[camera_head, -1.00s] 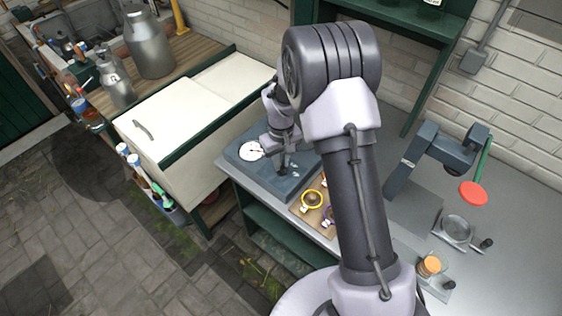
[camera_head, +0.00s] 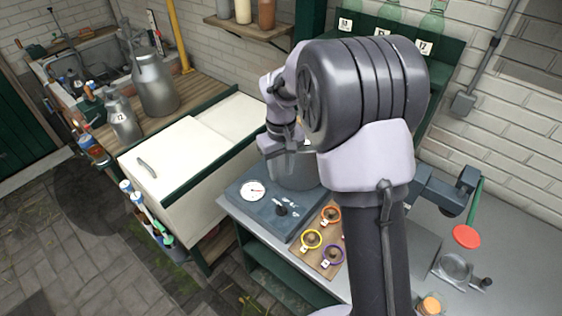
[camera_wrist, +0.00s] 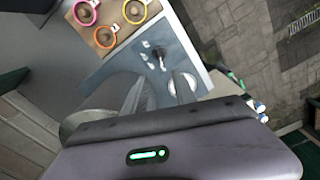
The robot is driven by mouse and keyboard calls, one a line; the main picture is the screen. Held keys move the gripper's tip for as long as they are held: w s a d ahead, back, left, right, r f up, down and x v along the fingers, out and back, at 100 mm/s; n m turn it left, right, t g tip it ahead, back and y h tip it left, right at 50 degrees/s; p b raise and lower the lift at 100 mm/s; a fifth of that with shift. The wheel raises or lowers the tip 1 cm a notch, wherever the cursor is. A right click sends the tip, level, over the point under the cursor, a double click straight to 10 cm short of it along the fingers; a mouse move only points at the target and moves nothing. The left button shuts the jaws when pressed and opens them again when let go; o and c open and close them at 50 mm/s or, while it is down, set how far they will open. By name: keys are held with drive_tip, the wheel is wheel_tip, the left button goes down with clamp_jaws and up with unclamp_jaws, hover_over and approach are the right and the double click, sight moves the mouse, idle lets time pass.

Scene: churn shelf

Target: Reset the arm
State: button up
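My gripper (camera_head: 287,158) is raised above the back part of a blue-grey unit on the worktop; in the wrist view (camera_wrist: 160,84) its two fingers are spread apart with nothing between them. The unit (camera_head: 262,207) has a white dial (camera_head: 253,190) and a dark knob (camera_head: 281,210). A grey metal vessel (camera_head: 300,172) stands at the unit's back, partly hidden by my gripper and arm. Part of a rounded metal surface, probably this vessel, shows beside the fingers in the wrist view (camera_wrist: 84,121).
A board with coloured rings (camera_head: 328,247) lies right of the unit. A white chest (camera_head: 170,160) stands left. Milk cans (camera_head: 154,84) are behind it. A blue-grey stand (camera_head: 449,190), red disc (camera_head: 466,237) and small pan (camera_head: 454,267) are at right. Bottles line the shelf above.

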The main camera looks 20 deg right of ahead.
drive_tip(key=shift+r, duration=0.7)
drive_tip(key=s+a+r+m+t+y+b, duration=0.1)
drive_tip(key=s+r+m+t+b, duration=0.1)
drive_tip(key=s+b, duration=0.4)
drive_tip(key=s+a+r+m+t+b, duration=0.1)
drive_tip(key=s+r+m+b, duration=0.2)
drive_tip(key=s, duration=0.5)
drive_tip(key=s+a+f+m+t+b, duration=0.1)
drive_tip(key=s+f+b, duration=0.1)
drive_tip(key=s, duration=0.4)
drive_tip(key=s+a+f+m+t+y+b, duration=0.1)
drive_tip(key=s+f+b, duration=0.1)
drive_tip(key=s+b, duration=0.2)
drive_tip(key=shift+s+f+t, duration=0.35)
drive_tip(key=shift+s+t, duration=0.05)
drive_tip(key=shift+s, duration=0.8)
